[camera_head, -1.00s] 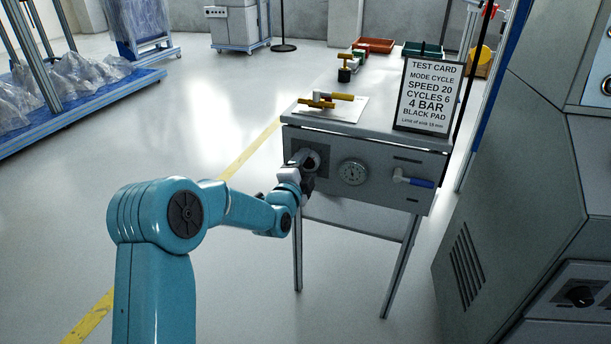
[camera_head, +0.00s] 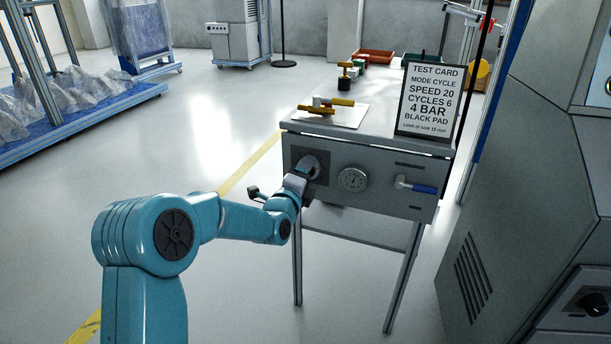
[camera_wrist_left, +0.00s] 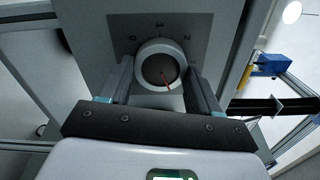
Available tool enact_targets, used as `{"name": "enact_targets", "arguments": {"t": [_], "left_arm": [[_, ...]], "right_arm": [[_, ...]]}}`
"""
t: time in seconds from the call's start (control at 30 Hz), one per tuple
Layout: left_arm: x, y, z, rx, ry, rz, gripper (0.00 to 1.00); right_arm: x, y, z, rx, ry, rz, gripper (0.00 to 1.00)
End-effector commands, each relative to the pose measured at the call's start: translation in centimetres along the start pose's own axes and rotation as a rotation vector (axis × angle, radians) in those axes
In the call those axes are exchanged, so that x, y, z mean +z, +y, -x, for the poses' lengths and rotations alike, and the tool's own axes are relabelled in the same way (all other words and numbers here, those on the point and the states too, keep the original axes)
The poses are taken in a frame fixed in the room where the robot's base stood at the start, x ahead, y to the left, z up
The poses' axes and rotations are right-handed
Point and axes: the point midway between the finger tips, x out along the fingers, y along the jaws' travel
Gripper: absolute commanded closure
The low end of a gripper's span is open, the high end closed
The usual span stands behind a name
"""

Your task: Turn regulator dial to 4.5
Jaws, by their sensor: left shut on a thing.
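My left gripper (camera_wrist_left: 160,88) is shut on the dial, one finger on each side. In the head view my left gripper (camera_head: 306,175) is at the dial on the left of the panel, partly hiding it. My right gripper is not in view.
Right of the dial on the panel (camera_head: 335,205) are a round gauge (camera_head: 353,180) and a blue-handled valve (camera_head: 424,188). The table above holds a test card (camera_head: 430,98) reading 4 BAR and brass-coloured parts (camera_head: 318,109). A large grey machine (camera_head: 530,180) stands at right.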

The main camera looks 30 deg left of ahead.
Motion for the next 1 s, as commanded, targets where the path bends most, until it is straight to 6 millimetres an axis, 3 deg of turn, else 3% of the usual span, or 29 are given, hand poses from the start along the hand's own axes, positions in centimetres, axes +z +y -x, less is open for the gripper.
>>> {"name": "enact_targets", "arguments": {"t": [0.27,0.3,0.37,0.77,0.87,1.0], "left_arm": [[-0.1,0.0,0.0,0.0,0.003,-0.001,0.68],[-0.1,0.0,0.0,0.0,0.003,0.0,0.31],[-0.1,0.0,0.0,0.0,0.003,0.0,0.12],[0.0,-0.1,0.7,0.001,0.001,0.001,0.12],[0.1,-0.2,2.2,0.002,0.001,0.001,0.12],[0.1,-0.3,5.7,0.002,0.001,0.001,0.12]], "right_arm": [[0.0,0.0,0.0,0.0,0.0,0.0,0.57],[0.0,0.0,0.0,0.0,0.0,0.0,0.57],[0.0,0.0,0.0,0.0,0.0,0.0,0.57],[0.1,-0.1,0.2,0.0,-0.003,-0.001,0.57],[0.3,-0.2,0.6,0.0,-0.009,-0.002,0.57],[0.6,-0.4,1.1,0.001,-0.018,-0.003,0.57]]}}
